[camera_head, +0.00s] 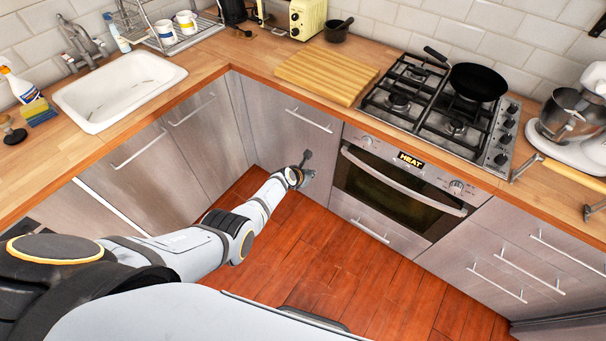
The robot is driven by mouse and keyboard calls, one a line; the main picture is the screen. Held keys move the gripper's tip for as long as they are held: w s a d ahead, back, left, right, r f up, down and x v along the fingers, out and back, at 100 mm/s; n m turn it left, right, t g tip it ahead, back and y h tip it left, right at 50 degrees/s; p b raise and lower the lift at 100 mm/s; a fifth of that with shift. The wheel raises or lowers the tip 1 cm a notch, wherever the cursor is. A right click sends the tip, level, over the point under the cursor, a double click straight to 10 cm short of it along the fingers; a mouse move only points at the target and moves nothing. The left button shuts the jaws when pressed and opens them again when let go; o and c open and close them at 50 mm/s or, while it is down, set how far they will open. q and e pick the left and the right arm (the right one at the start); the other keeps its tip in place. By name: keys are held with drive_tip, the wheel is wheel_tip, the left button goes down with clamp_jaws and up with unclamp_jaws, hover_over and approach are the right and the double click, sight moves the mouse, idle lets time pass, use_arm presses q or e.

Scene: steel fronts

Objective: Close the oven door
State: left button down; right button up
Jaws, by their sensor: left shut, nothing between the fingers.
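The oven (437,172) is built into the steel fronts under the hob, with a "HEAT" label and knobs on its panel. Its dark glass door (385,197) stands upright and looks flush with the front, with a curved handle (400,184) along its top. My left arm reaches in from the left, and my left gripper (305,160) is shut and empty. It is just left of the oven, in front of the neighbouring cabinet front, and seems apart from the oven handle. My right gripper is not in view.
A gas hob (430,112) with a black pan (478,82) is above the oven. A wooden board (326,74) lies left of it, and a mixer (570,115) stands right. Drawers (510,255) flank the oven on the right. The red wooden floor (350,270) before it is clear.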

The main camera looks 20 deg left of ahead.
use_arm(q)
drive_tip(key=shift+w+d+r+p, duration=0.35)
drive_tip(key=shift+w+r, duration=0.25)
drive_tip(key=shift+r, duration=0.3)
drive_tip(key=shift+w+d+r+p, duration=0.2)
drive_tip(key=shift+w+r+p, duration=0.3)
drive_tip(key=shift+r, duration=0.4)
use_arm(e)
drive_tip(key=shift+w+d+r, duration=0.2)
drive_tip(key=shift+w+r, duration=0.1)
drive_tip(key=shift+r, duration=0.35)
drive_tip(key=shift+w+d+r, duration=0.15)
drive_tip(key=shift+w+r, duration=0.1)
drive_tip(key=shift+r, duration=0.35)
